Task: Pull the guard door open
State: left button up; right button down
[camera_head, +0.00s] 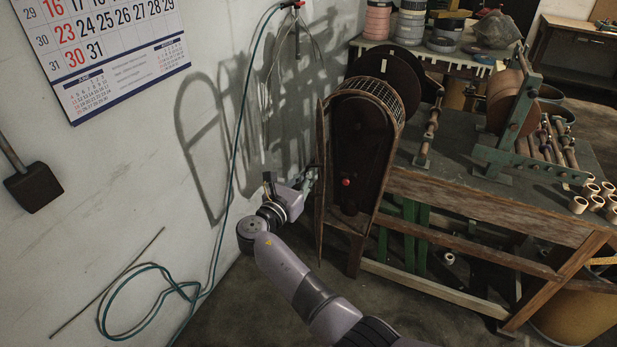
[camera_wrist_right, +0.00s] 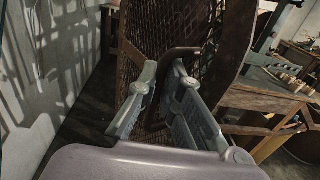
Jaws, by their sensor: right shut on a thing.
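The guard door (camera_head: 320,190) is a tall, narrow panel with a rusty brown edge, seen nearly edge-on at the left of the guard housing (camera_head: 372,90). It stands swung away from the housing, whose dark inside shows with a red knob (camera_head: 346,182). In the right wrist view the door's brown mesh (camera_wrist_right: 150,25) fills the upper middle. My right gripper (camera_head: 311,178) is at the door's outer left side. In the wrist view its two fingers (camera_wrist_right: 165,72) are around a dark bent handle (camera_wrist_right: 182,51) and shut on it. The exact contact is partly hidden. My left gripper is out of view.
A wooden workbench (camera_head: 460,200) stands right of the door, with reels and rollers on top. A white wall (camera_head: 120,190) is close on the left. A teal hose (camera_head: 150,270) hangs down it and coils near the floor. Some floor in front is clear.

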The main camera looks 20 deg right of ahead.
jog(key=shift+r, duration=0.1)
jog(key=c, duration=1.7)
grip_release()
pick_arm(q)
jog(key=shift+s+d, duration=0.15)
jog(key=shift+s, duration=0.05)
